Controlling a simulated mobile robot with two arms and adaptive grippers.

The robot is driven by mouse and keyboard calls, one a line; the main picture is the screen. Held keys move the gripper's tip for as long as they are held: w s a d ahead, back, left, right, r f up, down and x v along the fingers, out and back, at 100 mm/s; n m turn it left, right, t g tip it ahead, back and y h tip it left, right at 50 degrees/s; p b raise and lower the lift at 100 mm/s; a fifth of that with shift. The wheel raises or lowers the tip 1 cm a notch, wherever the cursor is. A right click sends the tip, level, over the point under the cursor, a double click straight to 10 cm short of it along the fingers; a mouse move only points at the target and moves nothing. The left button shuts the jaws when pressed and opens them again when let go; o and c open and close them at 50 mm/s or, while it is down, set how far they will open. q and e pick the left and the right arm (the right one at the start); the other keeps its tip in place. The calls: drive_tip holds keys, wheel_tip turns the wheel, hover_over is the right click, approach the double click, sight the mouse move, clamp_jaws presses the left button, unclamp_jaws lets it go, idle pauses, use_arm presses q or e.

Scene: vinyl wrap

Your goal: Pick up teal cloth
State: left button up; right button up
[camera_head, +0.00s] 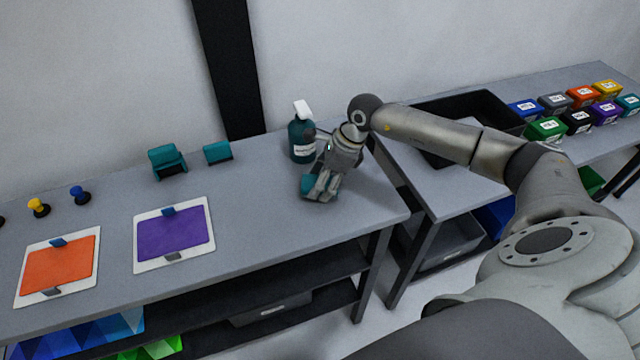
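The teal cloth (306,184) lies near the right end of the grey table, mostly covered by my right gripper. My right gripper (321,196) comes in from the right and points down at the cloth, its fingers over or against it. I cannot tell whether the fingers are closed on the cloth. My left gripper is not in view.
A teal spray bottle (301,138) with a white head stands just behind the gripper. Two teal blocks (166,163) (217,153) sit farther left. Purple (174,235) and orange (57,268) panels lie in front. A black tray (500,112) is on the right table.

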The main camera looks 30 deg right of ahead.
drive_tip(key=shift+r, duration=0.15)
drive_tip(key=shift+r, duration=0.65)
drive_tip(key=s+a+r+b, duration=0.5)
drive_tip(key=s+r+b, duration=0.1)
drive_tip(key=s+r, duration=0.5)
drive_tip(key=shift+s+a+r, duration=0.2)
drive_tip(key=shift+s+r, duration=0.05)
drive_tip(key=shift+s, duration=0.75)
